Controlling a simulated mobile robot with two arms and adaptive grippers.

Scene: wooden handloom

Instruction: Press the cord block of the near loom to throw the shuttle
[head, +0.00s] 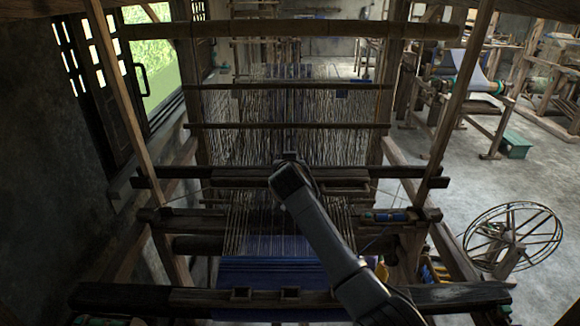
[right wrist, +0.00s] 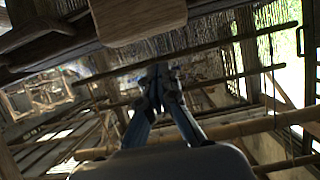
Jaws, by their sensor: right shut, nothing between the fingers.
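The near loom (head: 150,300) is a dark wooden frame with pale warp threads and blue cloth at its front. My right arm reaches in from the lower right, with its gripper (head: 288,158) at the middle of the loom's crossbar. In the right wrist view the fingers (right wrist: 158,78) are shut and empty. A light brown wooden block (right wrist: 138,18), probably the cord block, is close to the fingertips at the top of that view; contact cannot be told. In the head view my arm seems to hide it. A blue shuttle (head: 385,216) lies at the right end of the beater. My left gripper is out of view.
Crossbars (head: 290,29) and slanting posts (head: 460,80) surround my arm. A spoked wheel (head: 512,238) stands on the floor at right, with a green box (head: 515,145) behind it. A windowed wall (head: 75,60) is close on the left. Open floor (head: 455,185) lies right of the loom.

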